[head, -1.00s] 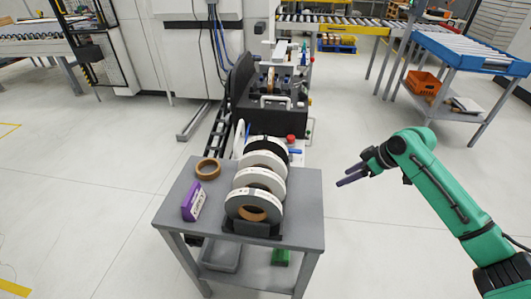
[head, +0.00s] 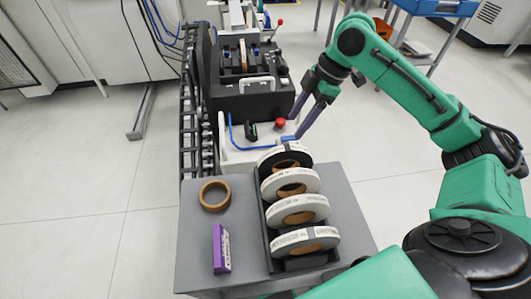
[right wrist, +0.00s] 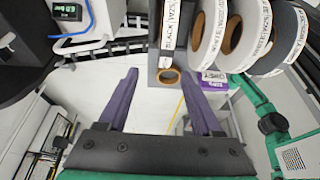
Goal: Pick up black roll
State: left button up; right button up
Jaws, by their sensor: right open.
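The black roll (head: 303,156) stands upright at the far end of a row of rolls in the head view, with a brown core. My left gripper is not in view.
Several white rolls (head: 300,209) stand in the same dark holder on the grey table (head: 192,250). A brown tape ring (head: 214,195) and a purple box (head: 221,249) lie to the left. The black machine (head: 245,97) with a red button (head: 281,122) stands just behind the table.

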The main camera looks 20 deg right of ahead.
aim_at(282, 155)
jog(key=f, duration=0.1)
jog(key=s+f, duration=0.1)
jog(key=f, duration=0.1)
jog(key=a+f, duration=0.1)
jog(key=f, duration=0.1)
jog(key=shift+s+a+f+p, duration=0.1)
jog(key=shift+s+f+p, duration=0.15)
jog(key=shift+s+p, duration=0.1)
jog(key=x, duration=0.2)
jog(key=p+x, duration=0.1)
jog(key=x, duration=0.3)
jog(key=shift+w+a+f, duration=0.25)
jog(key=shift+w+f, duration=0.05)
jog(key=shift+w, duration=0.15)
jog(key=shift+f, duration=0.1)
jog(key=shift+c, duration=1.2)
grip_shut()
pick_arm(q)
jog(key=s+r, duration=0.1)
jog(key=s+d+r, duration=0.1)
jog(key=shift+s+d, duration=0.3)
pick_arm(e)
jog(key=shift+w, duration=0.1)
